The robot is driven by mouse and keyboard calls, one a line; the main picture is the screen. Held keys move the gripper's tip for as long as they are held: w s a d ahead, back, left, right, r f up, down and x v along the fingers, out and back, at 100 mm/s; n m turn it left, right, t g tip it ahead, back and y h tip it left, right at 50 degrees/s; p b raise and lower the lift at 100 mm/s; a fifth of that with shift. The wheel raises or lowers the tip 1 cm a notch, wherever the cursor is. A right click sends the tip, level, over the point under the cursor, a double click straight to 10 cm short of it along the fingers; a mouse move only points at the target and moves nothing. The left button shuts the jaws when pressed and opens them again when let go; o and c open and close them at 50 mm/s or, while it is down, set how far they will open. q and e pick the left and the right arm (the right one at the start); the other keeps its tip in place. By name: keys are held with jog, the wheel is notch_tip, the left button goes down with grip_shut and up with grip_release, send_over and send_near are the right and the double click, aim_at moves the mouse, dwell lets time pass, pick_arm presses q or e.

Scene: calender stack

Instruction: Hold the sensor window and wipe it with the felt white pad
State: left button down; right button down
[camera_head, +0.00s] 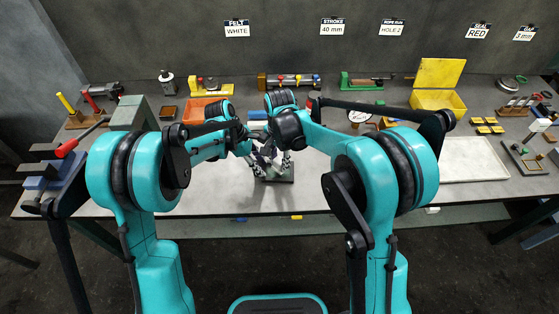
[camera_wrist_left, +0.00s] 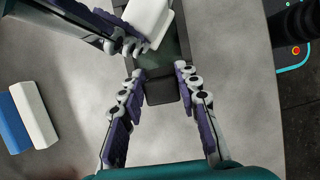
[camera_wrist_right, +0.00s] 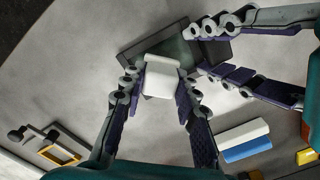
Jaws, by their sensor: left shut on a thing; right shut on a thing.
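The sensor window is a dark block with a greenish face (camera_wrist_left: 161,88), low over the grey bench in the left wrist view. It also shows in the right wrist view (camera_wrist_right: 140,50). My left gripper (camera_wrist_left: 159,76) is shut on it, with one finger on either side. The felt white pad (camera_wrist_left: 147,20) lies over the window's far part; it shows more fully in the right wrist view (camera_wrist_right: 160,78). My right gripper (camera_wrist_right: 159,80) is shut on the pad. Whether pad and window touch is unclear. In the head view both hands meet near the bench's middle, partly hiding both things.
A blue-and-white block (camera_wrist_right: 245,140) lies on the bench near the hands. A yellow-framed fixture (camera_wrist_right: 60,152) stands farther off. In the head view, an open yellow box (camera_head: 438,98) and a pale tray (camera_head: 475,160) are at right. A wall label reads FELT WHITE (camera_head: 236,28).

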jog(key=shift+w, duration=0.45)
jog(key=shift+s+f, duration=0.15)
jog(key=shift+s, duration=0.65)
jog(key=shift+w, duration=0.85)
jog(key=shift+r, duration=2.95)
jog(key=shift+r, duration=0.1)
jog(key=shift+d+r, duration=0.1)
jog(key=shift+r, duration=1.35)
